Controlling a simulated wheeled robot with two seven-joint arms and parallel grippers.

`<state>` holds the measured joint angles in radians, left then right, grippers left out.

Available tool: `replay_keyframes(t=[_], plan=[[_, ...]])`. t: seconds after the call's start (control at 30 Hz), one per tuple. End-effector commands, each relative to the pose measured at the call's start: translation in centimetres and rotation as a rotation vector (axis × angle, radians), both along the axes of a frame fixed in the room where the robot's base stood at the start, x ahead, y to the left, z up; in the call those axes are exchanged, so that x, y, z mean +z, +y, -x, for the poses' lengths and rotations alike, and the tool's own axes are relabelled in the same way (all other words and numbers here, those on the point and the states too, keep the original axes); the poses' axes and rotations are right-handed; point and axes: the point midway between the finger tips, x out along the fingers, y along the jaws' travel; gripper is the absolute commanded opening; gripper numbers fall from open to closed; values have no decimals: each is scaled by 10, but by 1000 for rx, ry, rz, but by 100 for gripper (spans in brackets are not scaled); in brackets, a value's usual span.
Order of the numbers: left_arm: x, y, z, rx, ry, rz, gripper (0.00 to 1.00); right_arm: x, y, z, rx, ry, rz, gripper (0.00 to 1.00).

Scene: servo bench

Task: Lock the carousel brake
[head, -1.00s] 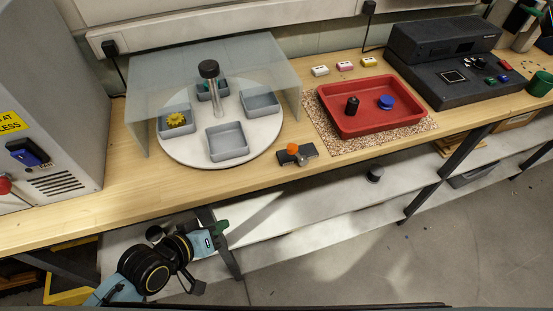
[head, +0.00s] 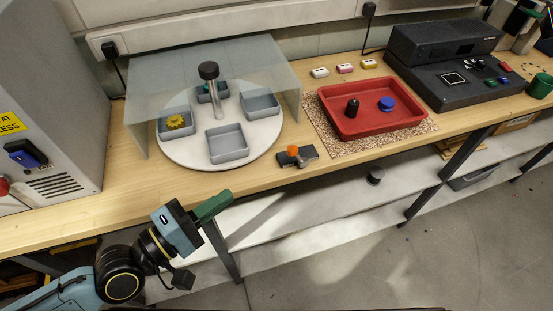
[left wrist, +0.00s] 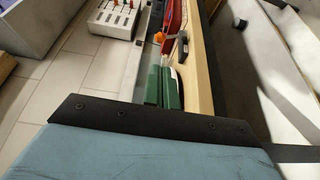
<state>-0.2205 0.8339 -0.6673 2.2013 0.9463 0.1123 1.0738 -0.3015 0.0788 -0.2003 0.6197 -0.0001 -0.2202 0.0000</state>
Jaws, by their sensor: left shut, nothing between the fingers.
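The carousel is a white disc (head: 190,152) on the bench with several grey bins and a dark-topped post (head: 209,72), partly under a clear cover. The brake appears to be the small dark block (head: 310,154) with an orange knob (head: 293,150), at the bench's front edge right of the disc. In the left wrist view the orange knob (left wrist: 160,37) shows beyond the fingers. My left gripper (head: 214,205) has green fingers, shut and empty, by the bench's front edge, left of and nearer than the brake, apart from it. My right gripper is not in view.
The clear cover (head: 130,85) stands over the back of the carousel. A red tray (head: 335,122) with a black part and a blue part lies to the right on a speckled mat. A grey machine (head: 60,90) stands left. The bench front left of the brake is clear.

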Motion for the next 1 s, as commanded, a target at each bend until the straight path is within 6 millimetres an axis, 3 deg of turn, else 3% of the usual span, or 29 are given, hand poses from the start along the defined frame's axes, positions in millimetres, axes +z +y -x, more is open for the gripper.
replay_keyframes(t=[0.27, 0.8, 1.0], plan=[[2, -19, -17, 1, -3, 2, 0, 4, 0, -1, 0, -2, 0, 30], [-1, -92, -83, 0, -2, -1, 0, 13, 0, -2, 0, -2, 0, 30], [-2, -103, -93, 0, -2, -3, 0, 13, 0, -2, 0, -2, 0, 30]])
